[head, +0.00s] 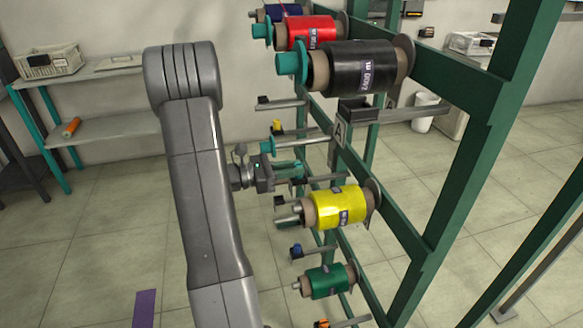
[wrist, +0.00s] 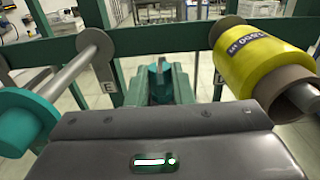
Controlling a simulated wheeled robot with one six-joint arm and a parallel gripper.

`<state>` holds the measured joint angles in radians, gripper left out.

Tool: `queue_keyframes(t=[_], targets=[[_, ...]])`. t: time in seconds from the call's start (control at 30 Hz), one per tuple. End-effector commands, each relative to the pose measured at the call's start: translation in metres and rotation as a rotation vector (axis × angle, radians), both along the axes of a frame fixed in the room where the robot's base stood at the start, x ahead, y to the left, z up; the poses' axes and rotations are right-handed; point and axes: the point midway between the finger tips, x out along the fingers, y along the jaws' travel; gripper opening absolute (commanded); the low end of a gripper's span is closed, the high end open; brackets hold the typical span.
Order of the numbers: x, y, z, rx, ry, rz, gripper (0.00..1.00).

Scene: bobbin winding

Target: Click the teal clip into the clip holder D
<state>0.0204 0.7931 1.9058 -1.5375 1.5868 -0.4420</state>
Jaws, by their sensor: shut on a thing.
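My gripper (head: 290,170) is beside the green rack, left of and above the yellow spool. It is shut on the teal clip (wrist: 160,82), which sits between the fingers in the middle of the wrist view. A plate marked D (wrist: 219,82) stands right of the clip, partly hidden by the yellow spool (wrist: 262,60). The yellow spool also shows in the head view (head: 342,207). I cannot tell which small dark holder on the rack is clip holder D.
A plate marked E (wrist: 106,88) and a bare rod (wrist: 78,68) with a teal collar (wrist: 25,118) are left of the clip. In the head view, black (head: 350,68) and red (head: 312,32) spools hang above, and a green spool (head: 328,282) below. The floor left of my arm is open.

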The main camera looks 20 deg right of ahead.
Motion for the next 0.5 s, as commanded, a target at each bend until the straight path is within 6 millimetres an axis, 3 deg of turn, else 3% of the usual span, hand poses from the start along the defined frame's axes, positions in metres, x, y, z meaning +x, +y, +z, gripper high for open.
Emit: queue_keyframes(t=[0.4, 0.43, 0.5], targets=[[0.0, -0.0002, -0.006, 0.0, 0.0, 0.0, 0.0], [0.0, -0.0002, -0.0059, 0.0, 0.0, 0.0, 0.26], [0.0, -0.0002, -0.0059, 0.0, 0.0, 0.0, 0.4]])
